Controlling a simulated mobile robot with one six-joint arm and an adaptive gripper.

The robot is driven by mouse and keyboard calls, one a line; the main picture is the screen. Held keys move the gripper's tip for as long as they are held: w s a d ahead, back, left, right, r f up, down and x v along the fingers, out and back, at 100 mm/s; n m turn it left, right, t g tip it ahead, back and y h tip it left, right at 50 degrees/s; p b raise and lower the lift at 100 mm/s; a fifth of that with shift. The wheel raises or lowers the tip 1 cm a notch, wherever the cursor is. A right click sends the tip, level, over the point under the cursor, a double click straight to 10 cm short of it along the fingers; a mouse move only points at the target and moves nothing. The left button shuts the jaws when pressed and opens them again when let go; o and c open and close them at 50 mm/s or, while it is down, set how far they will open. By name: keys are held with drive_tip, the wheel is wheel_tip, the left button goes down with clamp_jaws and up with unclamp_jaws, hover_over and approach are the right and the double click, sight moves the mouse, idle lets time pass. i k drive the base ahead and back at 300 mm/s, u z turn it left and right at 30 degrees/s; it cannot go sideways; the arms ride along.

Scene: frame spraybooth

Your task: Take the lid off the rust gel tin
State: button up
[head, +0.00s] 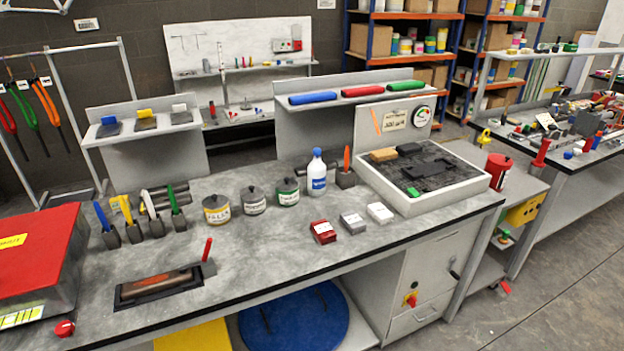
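Three small round tins with dark lids stand in a row on the grey workbench (250,235). One is a yellow-banded tin (216,210), the middle one is a tin with a pale label (253,201), and the right one is a green-banded tin (287,192). All three stand upright and look lidded, with a small knob on top. The label print is too small to tell surely which is the rust gel tin. My gripper is not in view.
A white-and-blue bottle (316,173) stands right of the tins. Upright tools in dark holders (155,222) are to their left. Red, grey and white small boxes (352,222) lie in front right. A recessed tray (158,287) is front left. Bench between is clear.

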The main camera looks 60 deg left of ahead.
sight(283, 185)
drive_tip(key=u, duration=0.05)
drive_tip(key=i, duration=2.6)
drive_tip(key=u, duration=2.5)
